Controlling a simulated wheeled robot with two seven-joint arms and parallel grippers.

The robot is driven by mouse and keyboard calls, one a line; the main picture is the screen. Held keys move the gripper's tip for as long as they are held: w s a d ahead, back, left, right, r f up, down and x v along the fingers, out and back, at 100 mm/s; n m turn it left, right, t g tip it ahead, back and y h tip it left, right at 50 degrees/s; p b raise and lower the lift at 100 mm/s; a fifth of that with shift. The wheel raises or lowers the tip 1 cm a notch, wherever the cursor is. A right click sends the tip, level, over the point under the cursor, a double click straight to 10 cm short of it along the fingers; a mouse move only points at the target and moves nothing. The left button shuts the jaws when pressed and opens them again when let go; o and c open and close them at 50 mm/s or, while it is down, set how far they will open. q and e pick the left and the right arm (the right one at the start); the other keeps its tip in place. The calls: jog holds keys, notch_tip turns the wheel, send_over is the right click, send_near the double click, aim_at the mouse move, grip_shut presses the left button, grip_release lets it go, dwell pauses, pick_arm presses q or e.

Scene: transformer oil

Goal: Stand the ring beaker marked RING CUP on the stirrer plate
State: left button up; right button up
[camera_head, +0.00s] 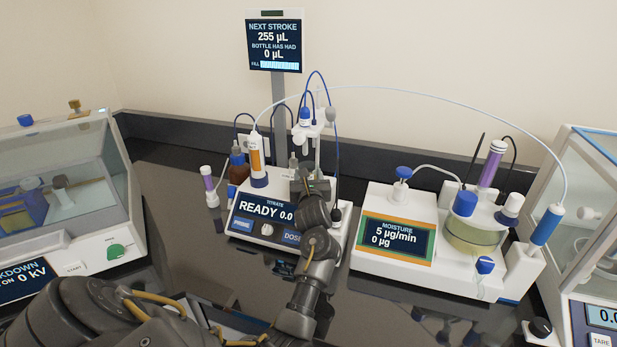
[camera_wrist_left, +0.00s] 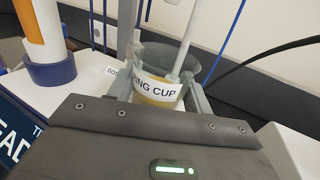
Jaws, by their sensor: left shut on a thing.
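The ring beaker (camera_wrist_left: 165,60) is a translucent grey cup with a white RING CUP label and yellowish contents at its bottom. It sits between the fingers of my left gripper (camera_wrist_left: 158,98), which is shut on it, in the left wrist view. A pale rod (camera_wrist_left: 188,45) reaches down into or just in front of the cup's mouth. In the head view my left gripper (camera_head: 311,186) is over the titrator (camera_head: 262,214), below its probe head; the cup is mostly hidden there. The stirrer plate under the cup is hidden, so contact cannot be told. My right gripper is out of view.
An orange-filled burette (camera_head: 256,160) and a brown bottle (camera_head: 237,165) stand left of the cup. Tubes and cables hang around the probe head (camera_head: 308,122). The moisture unit (camera_head: 440,240) stands close on the right. Glass-sided cabinets flank the dark bench.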

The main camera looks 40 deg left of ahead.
pick_arm(q)
jog(key=shift+f+b, duration=0.25)
jog(key=shift+b, duration=0.05)
jog(key=o, duration=1.2)
jog(key=shift+o, duration=1.4)
jog(key=shift+r, duration=0.15)
